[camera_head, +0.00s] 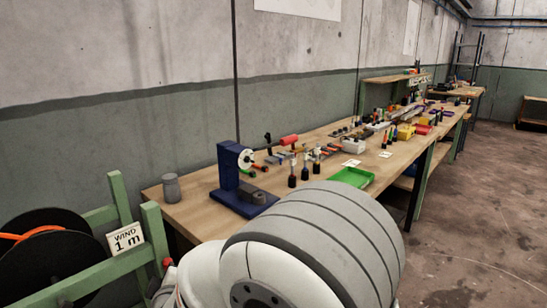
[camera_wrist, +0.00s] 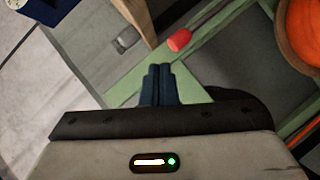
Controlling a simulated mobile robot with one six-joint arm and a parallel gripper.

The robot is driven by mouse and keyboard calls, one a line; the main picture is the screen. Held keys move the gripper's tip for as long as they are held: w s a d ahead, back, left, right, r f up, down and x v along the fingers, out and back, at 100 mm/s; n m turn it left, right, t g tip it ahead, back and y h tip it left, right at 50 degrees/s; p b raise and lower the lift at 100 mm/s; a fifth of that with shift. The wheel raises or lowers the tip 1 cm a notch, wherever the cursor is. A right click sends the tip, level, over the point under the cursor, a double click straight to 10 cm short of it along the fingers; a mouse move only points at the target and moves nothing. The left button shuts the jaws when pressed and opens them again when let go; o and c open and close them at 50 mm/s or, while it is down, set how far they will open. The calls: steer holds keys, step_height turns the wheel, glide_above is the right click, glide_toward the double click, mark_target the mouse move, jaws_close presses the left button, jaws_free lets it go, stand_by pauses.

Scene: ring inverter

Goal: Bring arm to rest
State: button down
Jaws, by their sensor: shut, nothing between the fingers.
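My gripper (camera_wrist: 158,70) shows in the wrist view with its two dark blue fingers side by side, shut with nothing between them. Below the fingers in that view is a green frame bar, with a red knob (camera_wrist: 179,40) just beyond the tips. In the head view a large grey and white rounded part of my arm fills the lower middle. My gripper's fingers do not show there.
A green reel stand (camera_head: 153,240) with an orange-cored black reel (camera_head: 40,262) and a "WIND 1 m" sign (camera_head: 127,238) stands at left. A long wooden workbench (camera_head: 195,208) holds a blue crank device (camera_head: 230,170), a green tray (camera_head: 352,178) and tools. Floor at right is clear.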

steer(key=w+d+r+m+g+p, duration=0.1)
steer(key=d+r+m+g+p, duration=0.1)
steer(key=d+r, duration=0.3)
steer(key=w+d+r+m+g+p, duration=0.1)
steer(key=d+r+m+g+p, duration=0.15)
steer(key=d, duration=0.45)
steer(key=s+d+r+m+g+h+p, duration=0.1)
steer(key=s+d+r+m+g+p, duration=0.1)
steer(key=s+d, duration=0.4)
steer(key=s+d+r+m+g+h+p, duration=0.2)
steer(key=s+d+m, duration=0.3)
steer(key=d, duration=0.7)
steer(key=s+d+r+m+g+h+p, duration=0.2)
steer(key=s+d+m, duration=0.2)
steer(key=s+d, duration=0.3)
steer(key=d, duration=0.2)
steer(key=shift+s+d, duration=0.25)
steer(key=shift+d, duration=0.15)
steer(key=shift+r+m+g, duration=0.1)
steer(key=shift+m+g, duration=0.15)
